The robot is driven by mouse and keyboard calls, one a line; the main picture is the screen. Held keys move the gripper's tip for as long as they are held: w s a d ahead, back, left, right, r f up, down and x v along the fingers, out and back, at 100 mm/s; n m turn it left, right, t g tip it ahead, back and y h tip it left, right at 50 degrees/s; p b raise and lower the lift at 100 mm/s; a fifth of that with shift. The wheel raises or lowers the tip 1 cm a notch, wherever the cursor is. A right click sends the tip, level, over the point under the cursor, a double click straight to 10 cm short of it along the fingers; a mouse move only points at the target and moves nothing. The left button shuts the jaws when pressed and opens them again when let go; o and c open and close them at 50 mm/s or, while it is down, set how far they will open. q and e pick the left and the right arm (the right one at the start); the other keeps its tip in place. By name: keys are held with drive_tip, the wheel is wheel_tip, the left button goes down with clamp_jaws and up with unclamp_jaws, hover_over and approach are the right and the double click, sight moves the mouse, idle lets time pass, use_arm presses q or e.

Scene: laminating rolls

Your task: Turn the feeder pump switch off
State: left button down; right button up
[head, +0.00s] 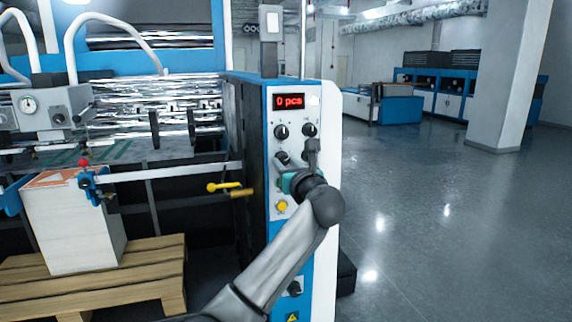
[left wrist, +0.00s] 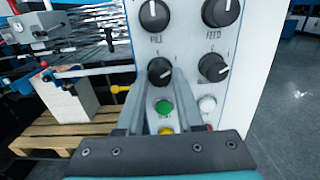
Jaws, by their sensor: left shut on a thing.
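The control panel (head: 275,230) of the machine carries black rotary knobs in rows. In the left wrist view, the lower-left knob (left wrist: 160,69) sits between the fingertips of my left gripper (left wrist: 160,84), which is shut on it. Its pointer slants up to the right. A label above it is too small to read, so I cannot tell by name whether it is the feeder pump switch. In the head view my left gripper (head: 298,165) is at the panel and hides part of the lower knobs. My right gripper is in neither view.
Beside the held knob is another knob (left wrist: 214,67); two more sit above. A green button (left wrist: 164,107) and a white button (left wrist: 207,103) lie below. A red display (head: 289,101) reads "0 pcs". A paper stack (head: 75,235) stands on a pallet at left. Floor at right is clear.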

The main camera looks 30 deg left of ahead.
use_arm(q)
drive_tip(key=n+b, duration=0.2)
drive_tip(key=shift+d+f+b, duration=0.1)
drive_tip(key=shift+f+b, duration=0.15)
drive_tip(key=shift+b, duration=0.15)
drive_tip(key=n+b, duration=0.7)
drive_tip(key=shift+r+n+b, duration=0.2)
drive_tip(key=shift+n+b, duration=1.15)
drive_tip(key=shift+n, duration=0.05)
drive_tip(key=shift+r, duration=0.1)
drive_tip(key=c, duration=0.5)
unclamp_jaws()
drive_tip(key=shift+c, duration=0.2)
